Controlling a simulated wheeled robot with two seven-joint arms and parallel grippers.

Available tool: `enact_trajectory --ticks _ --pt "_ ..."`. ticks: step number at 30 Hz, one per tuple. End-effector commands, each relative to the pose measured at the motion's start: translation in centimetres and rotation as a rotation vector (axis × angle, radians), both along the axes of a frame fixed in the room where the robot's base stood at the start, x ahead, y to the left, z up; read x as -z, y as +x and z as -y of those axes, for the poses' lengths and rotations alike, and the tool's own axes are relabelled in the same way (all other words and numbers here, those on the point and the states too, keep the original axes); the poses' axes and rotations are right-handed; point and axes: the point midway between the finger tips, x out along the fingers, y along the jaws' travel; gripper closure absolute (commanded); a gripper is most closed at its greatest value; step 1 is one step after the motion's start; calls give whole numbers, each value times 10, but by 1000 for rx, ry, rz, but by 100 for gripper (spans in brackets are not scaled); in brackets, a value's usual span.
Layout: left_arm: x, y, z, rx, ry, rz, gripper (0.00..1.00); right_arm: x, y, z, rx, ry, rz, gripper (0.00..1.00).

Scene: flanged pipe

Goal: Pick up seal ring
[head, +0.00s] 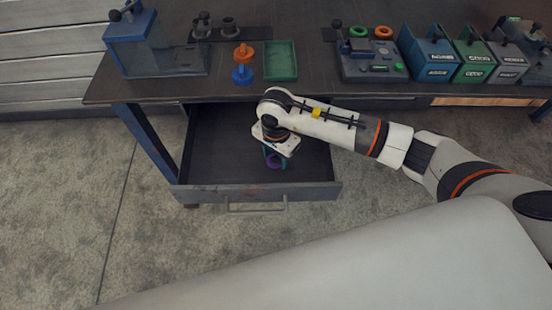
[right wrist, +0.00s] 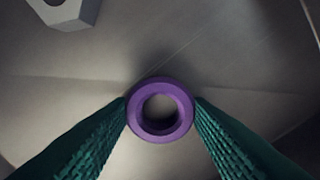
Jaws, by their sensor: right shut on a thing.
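The seal ring (right wrist: 160,83) is a purple ring with a round hole. In the right wrist view it sits between the two green textured fingers of my right gripper (right wrist: 161,112), which touch it on both sides. In the head view the purple ring (head: 273,162) shows just below my right gripper (head: 272,155), inside the open drawer. I cannot tell whether the ring still touches the drawer floor. My left gripper is not in view.
The open drawer (head: 205,150) has walls around my right gripper. A grey nut-like part (right wrist: 62,12) lies in the drawer.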

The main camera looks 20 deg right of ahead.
Motion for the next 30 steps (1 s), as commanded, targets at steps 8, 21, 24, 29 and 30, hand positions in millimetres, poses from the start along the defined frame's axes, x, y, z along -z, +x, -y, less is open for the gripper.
enact_trajectory --ticks 8,21,24,29,30 --pt "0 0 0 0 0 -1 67 -5 1 0 0 0 2 76" --pt "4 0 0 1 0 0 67 -83 1 0 -1 0 5 76" --pt "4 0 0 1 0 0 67 -96 1 0 0 0 4 76" --pt "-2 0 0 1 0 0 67 -112 1 0 0 -1 2 76" --pt "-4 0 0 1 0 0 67 -116 1 0 0 -1 2 76"
